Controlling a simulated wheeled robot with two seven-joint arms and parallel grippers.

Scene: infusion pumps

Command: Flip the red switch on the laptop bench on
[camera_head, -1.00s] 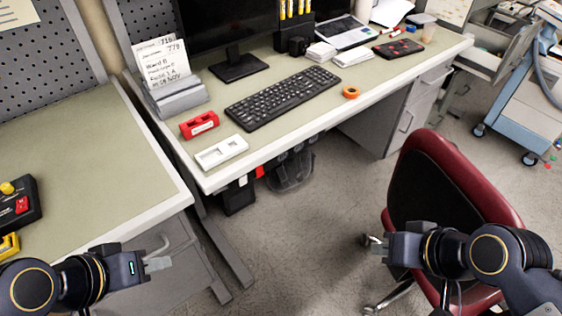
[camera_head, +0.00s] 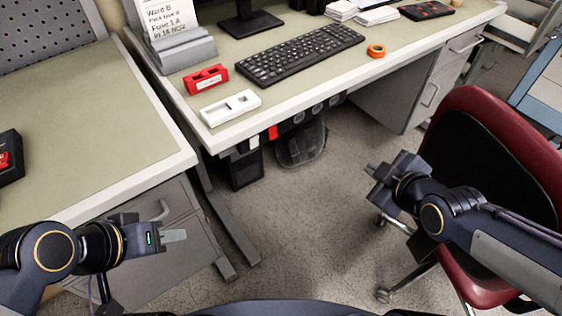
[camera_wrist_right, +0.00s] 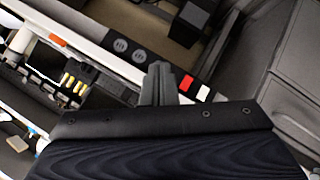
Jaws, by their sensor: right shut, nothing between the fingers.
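A red switch (camera_head: 273,132) sits on a dark strip under the front edge of the laptop bench (camera_head: 225,135), beside a white one (camera_head: 254,142). In the right wrist view the red switch (camera_wrist_right: 186,84) shows just right of my fingertips, with the white one (camera_wrist_right: 203,92) further right. I cannot tell whether the switch is on or off. My right gripper (camera_head: 372,170) is shut and empty, apart from the strip, right of it in the head view. Its fingers (camera_wrist_right: 164,84) point towards the strip. My left gripper (camera_head: 174,236) looks shut and empty, near the left bench's drawers.
A red chair (camera_head: 480,105) stands close behind my right arm. Round sockets (camera_head: 317,108) run along the strip, and a black box (camera_head: 245,168) hangs below. A keyboard (camera_head: 300,53) and orange tape (camera_head: 376,51) lie on the bench. Floor between the grippers is clear.

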